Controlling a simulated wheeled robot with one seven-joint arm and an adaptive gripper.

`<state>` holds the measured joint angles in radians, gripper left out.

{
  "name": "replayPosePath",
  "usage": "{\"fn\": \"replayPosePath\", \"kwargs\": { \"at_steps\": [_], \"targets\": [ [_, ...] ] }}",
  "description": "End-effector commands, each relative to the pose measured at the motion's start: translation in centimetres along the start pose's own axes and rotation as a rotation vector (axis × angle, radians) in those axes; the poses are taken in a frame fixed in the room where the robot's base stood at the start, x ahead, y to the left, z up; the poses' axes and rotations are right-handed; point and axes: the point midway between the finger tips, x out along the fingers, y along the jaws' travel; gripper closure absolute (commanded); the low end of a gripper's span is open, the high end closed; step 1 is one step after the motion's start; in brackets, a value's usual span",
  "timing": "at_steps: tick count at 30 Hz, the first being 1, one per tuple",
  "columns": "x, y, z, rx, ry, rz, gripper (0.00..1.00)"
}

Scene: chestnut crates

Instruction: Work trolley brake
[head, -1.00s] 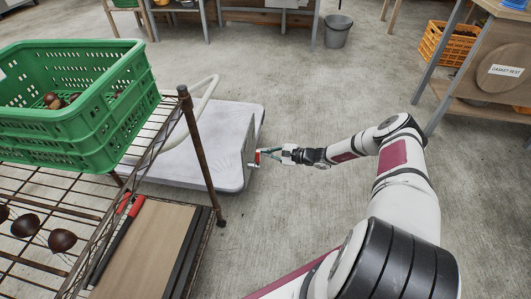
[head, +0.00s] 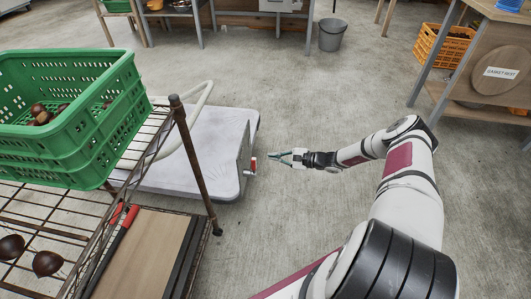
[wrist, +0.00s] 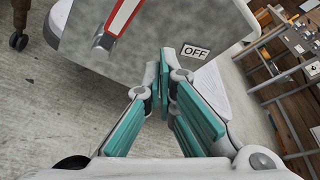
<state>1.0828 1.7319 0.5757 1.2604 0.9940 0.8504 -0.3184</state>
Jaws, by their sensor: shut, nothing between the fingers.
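The grey-white platform trolley (head: 205,172) stands on the floor left of my arm in the head view. A grey metal plate is fixed at its near right end, and it fills the top of the wrist view (wrist: 185,22). A red brake lever (head: 253,165) sticks out from this plate.
A wire rack (head: 190,150) stands at left, close to the trolley. It carries a green crate (head: 70,150) with chestnuts. A grey bucket (head: 332,35) and tables are at the back. An orange crate (head: 430,45) sits at right. The floor around my arm is clear.

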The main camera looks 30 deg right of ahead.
Motion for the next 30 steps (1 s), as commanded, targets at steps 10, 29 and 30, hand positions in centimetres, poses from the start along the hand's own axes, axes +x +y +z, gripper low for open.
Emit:
{"fn": "replayPosePath", "kwargs": {
  "at_steps": [10, 29, 30],
  "targets": [
    [-4.1, 1.1, -0.5, 0.000, 0.000, -0.001, 1.00],
    [-4.3, 1.1, -0.5, -0.002, -0.002, 0.002, 1.00],
    [-4.2, 0.9, -0.2, -0.008, -0.004, 0.008, 1.00]
  ]
}}
